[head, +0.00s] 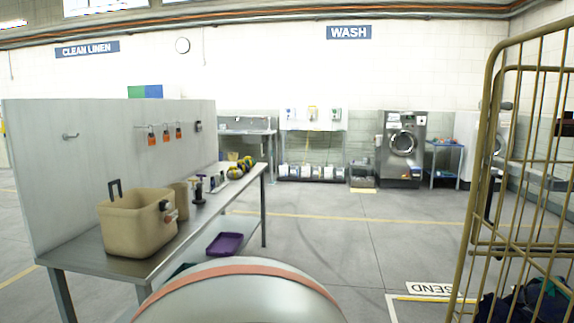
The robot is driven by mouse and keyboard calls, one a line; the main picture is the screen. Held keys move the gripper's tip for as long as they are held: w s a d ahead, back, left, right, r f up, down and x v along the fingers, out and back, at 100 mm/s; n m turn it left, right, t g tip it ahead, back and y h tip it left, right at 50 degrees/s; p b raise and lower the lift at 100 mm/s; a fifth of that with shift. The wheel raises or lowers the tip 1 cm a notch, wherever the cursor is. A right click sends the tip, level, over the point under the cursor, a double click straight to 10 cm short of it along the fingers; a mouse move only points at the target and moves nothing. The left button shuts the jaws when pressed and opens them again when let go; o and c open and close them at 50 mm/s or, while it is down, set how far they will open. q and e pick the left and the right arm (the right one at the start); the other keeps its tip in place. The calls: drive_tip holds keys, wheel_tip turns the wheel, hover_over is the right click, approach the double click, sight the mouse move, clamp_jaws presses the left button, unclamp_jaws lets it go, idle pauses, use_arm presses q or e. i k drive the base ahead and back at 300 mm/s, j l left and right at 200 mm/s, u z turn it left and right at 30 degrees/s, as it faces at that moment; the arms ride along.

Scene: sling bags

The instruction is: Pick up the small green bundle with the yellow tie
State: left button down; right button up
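I cannot make out a small green bundle with a yellow tie for certain. Dark bundles lie low in the brass-coloured cage trolley (487,165) at the right. A teal-green patch (549,287) shows among them, partly behind the bars and cut by the frame edge; no yellow tie is clear on it. Small yellow and dark green items (240,167) sit at the far end of the metal bench, too small to identify. Neither of my grippers is in view.
The metal bench (151,250) at left holds a tan tub (130,228) and several small tools, with a panel behind. A purple tray (225,244) sits lower down. Washing machine (401,147) stands against the back wall. Grey floor (350,255) between bench and cage is open.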

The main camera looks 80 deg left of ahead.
sight(250, 160)
drive_tip(key=u, duration=2.9)
drive_tip(key=i+l+z, duration=0.35)
drive_tip(key=i, duration=0.45)
drive_tip(key=i+z, duration=0.3)
drive_tip(key=i, duration=3.55)
drive_tip(key=i+u, duration=0.2)
drive_tip(key=i, duration=0.5)
drive_tip(key=i+l+u, duration=0.15)
drive_tip(key=i, duration=0.55)
drive_tip(key=i+l+u, duration=0.15)
drive_tip(key=i+u, duration=0.2)
drive_tip(key=i+l+u, duration=0.2)
drive_tip(key=u, duration=0.15)
drive_tip(key=i+l+u, duration=0.35)
drive_tip(key=k+j, duration=0.05)
drive_tip(key=k, duration=0.05)
